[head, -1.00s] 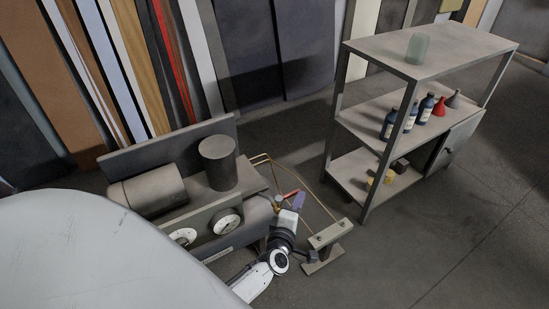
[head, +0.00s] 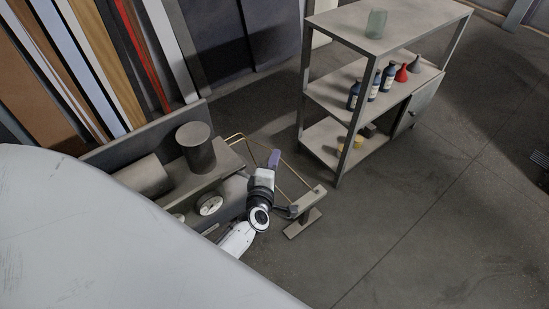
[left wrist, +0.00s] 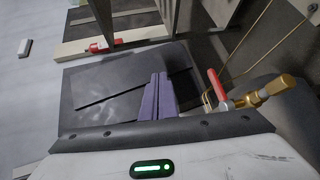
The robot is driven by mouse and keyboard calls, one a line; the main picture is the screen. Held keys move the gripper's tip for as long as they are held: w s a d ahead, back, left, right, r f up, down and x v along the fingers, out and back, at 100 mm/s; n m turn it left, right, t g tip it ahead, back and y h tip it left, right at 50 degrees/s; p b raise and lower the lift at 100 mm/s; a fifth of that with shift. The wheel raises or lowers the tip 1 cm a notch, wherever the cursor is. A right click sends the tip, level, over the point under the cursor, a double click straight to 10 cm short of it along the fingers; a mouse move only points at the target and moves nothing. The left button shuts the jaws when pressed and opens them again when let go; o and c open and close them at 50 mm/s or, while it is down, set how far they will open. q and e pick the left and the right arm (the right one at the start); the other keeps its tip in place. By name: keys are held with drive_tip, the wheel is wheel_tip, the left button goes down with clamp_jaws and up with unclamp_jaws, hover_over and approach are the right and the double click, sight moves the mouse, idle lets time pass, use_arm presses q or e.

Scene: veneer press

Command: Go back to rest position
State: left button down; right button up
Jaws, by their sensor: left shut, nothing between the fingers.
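My left gripper (head: 274,158) has purple fingers and is at the right end of the grey machine, in front of its thin brass pipes (head: 291,182). In the left wrist view its fingers (left wrist: 158,97) are together, with nothing between them. A valve with a red handle (left wrist: 217,86) and brass fittings (left wrist: 262,91) is just right of the fingers, apart from them in the picture. My right gripper is not in view.
The machine carries a dark upright cylinder (head: 195,146) and a round gauge (head: 209,205). A metal shelf unit (head: 385,33) with bottles (head: 372,84) and a red funnel (head: 401,74) stands to the right. Boards lean at the back left. The floor at lower right is clear.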

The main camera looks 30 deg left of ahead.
use_arm(q)
drive_tip(key=shift+r, duration=0.15)
idle(0.4)
drive_tip(key=s+d+f+m+g+h, duration=0.1)
drive_tip(key=s+d+m+g+h, duration=0.1)
drive_tip(key=s+d+m, duration=0.3)
drive_tip(key=s+d+f+m+g+h, duration=0.2)
drive_tip(key=s+d+m, duration=0.3)
drive_tip(key=s+m, duration=0.6)
drive_tip(key=s+d+f+m+g+h, duration=0.1)
drive_tip(key=s+d+m+h, duration=0.3)
drive_tip(key=s+m, duration=0.4)
drive_tip(key=shift+s+d+f+g, duration=0.15)
drive_tip(key=shift+s+d+g, duration=0.5)
drive_tip(key=shift+s, duration=0.1)
